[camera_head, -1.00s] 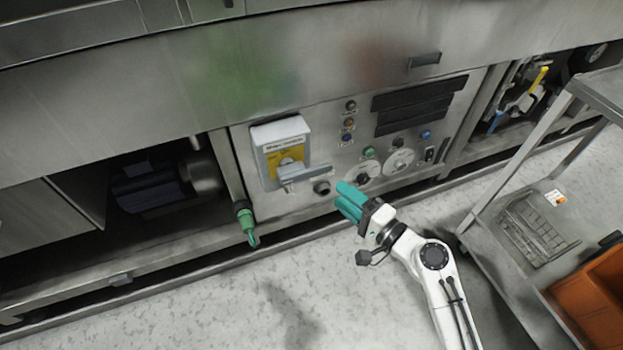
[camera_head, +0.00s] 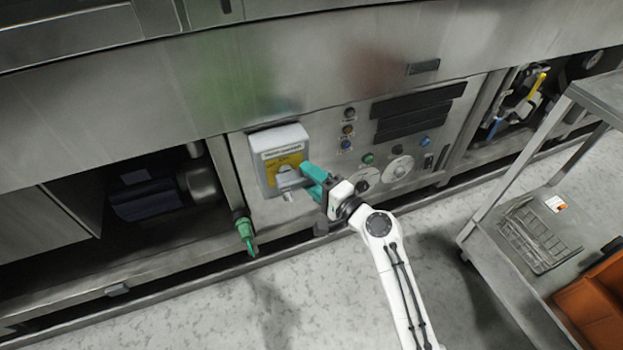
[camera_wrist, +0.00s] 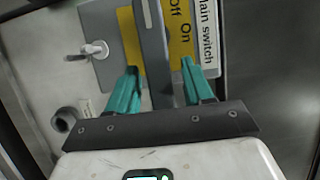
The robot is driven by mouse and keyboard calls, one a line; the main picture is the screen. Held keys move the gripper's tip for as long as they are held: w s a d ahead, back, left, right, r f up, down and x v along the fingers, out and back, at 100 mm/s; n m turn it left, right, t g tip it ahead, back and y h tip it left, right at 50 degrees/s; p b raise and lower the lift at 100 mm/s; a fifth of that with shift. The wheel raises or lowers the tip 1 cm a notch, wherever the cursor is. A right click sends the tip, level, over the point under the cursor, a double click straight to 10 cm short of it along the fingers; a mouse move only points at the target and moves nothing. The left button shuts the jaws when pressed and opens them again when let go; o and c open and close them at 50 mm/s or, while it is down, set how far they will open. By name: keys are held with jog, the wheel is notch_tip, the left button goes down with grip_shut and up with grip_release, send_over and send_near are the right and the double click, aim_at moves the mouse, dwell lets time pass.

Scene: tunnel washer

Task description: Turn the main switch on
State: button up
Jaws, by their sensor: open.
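The main switch is a light grey box (camera_head: 278,140) with a yellow plate on the control panel, left of the buttons. In the wrist view its label reads "Main switch", with "Off" and "On" on the yellow plate (camera_wrist: 181,30). Its grey lever handle (camera_head: 289,181) points to the right in the head view; it also shows in the wrist view (camera_wrist: 152,40). My gripper (camera_head: 308,180) is at the handle's end, and in the wrist view (camera_wrist: 160,80) its teal fingers are open, one on each side of the handle. Contact with the handle cannot be told.
Buttons and dials (camera_head: 398,168) sit on the panel to the right. A metal cart (camera_head: 500,215) with an orange bin (camera_head: 595,305) stands at the right. The floor in front is clear.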

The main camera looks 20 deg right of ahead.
grip_shut()
dwell(0.4)
